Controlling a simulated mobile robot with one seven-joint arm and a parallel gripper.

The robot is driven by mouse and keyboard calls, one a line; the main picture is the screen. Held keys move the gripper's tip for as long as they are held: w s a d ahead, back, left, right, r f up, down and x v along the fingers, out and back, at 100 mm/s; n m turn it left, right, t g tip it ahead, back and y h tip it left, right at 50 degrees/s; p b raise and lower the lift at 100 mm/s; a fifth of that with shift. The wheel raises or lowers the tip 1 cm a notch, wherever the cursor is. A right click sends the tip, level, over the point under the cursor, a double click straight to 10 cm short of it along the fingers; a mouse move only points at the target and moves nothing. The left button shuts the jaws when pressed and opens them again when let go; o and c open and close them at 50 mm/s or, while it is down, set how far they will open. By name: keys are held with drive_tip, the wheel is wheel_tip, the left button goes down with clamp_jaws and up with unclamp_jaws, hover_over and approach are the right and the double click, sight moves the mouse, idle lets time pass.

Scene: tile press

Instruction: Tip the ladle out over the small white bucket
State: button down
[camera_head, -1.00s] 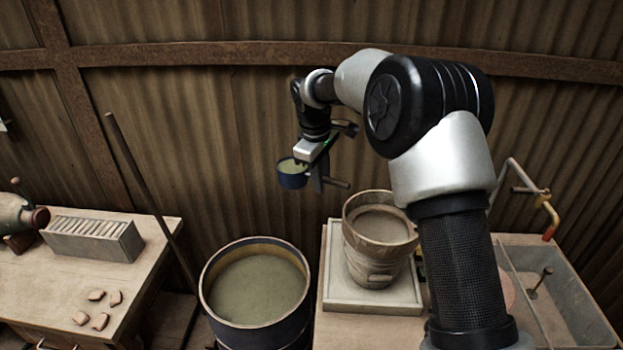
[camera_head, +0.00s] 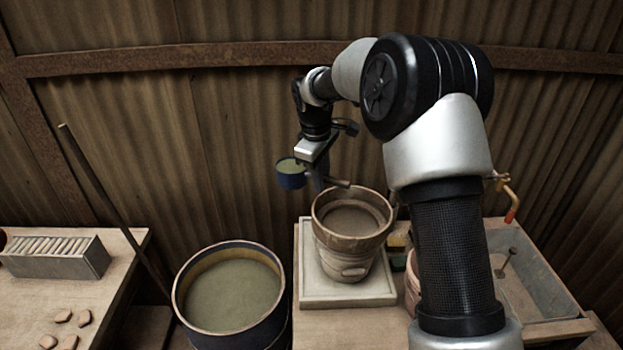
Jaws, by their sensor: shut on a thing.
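My gripper (camera_head: 318,172) is shut on the ladle (camera_head: 290,181), a small dark blue cup with a rounded handle end showing right of the jaws. The cup is upright and holds greenish slip. The ladle is in the air, up and left of a clay-stained bucket (camera_head: 345,266). The bucket looks beige-brown rather than clean white and has a wide brown rim piece (camera_head: 352,239) on top. I cannot tell whether that piece is a separate sieve. Part of the ladle's handle is hidden by the jaws.
A large dark drum (camera_head: 190,325) of greenish slip stands left of the bucket. The bucket stands on a pale square tray (camera_head: 378,297). A grey sink (camera_head: 535,285) with a tap is at the right. A left bench holds a grey box (camera_head: 88,262) and shards (camera_head: 64,316).

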drive_tip(key=d+f+m+t+h+b, duration=0.1)
drive_tip(key=d+b, duration=0.7)
drive_tip(key=d, duration=1)
wheel_tip(320, 180, down, 2)
drive_tip(key=shift+s+d+f+m+t+h, duration=0.15)
drive_tip(key=shift+d+m+t+h, duration=0.15)
drive_tip(key=shift+m+h, duration=0.25)
idle(0.7)
drive_tip(key=r+t+h+b, duration=0.1)
drive_tip(key=b, duration=0.6)
drive_tip(key=shift+t+h, duration=0.25)
drive_tip(key=shift+t, duration=0.05)
drive_tip(key=t+h+b, duration=0.1)
drive_tip(key=b, duration=0.4)
drive_tip(key=r+t+h+b, duration=0.1)
drive_tip(key=b, duration=0.5)
drive_tip(key=t+h+b, duration=0.1)
drive_tip(key=b, duration=0.4)
drive_tip(key=shift+s+a+r+t+b, duration=0.25)
drive_tip(key=shift+s+r+t+b, duration=0.05)
drive_tip(key=shift+s+a+r+t+h+b, duration=0.15)
drive_tip(key=shift+r+t+h+b, duration=0.15)
drive_tip(key=shift+t+h, duration=0.3)
drive_tip(key=shift+s+a+r+t+h+b, duration=0.15)
drive_tip(key=shift+r+t+h, duration=0.25)
drive_tip(key=shift+t+h, duration=0.2)
drive_tip(key=shift+d, duration=0.1)
idle(0.5)
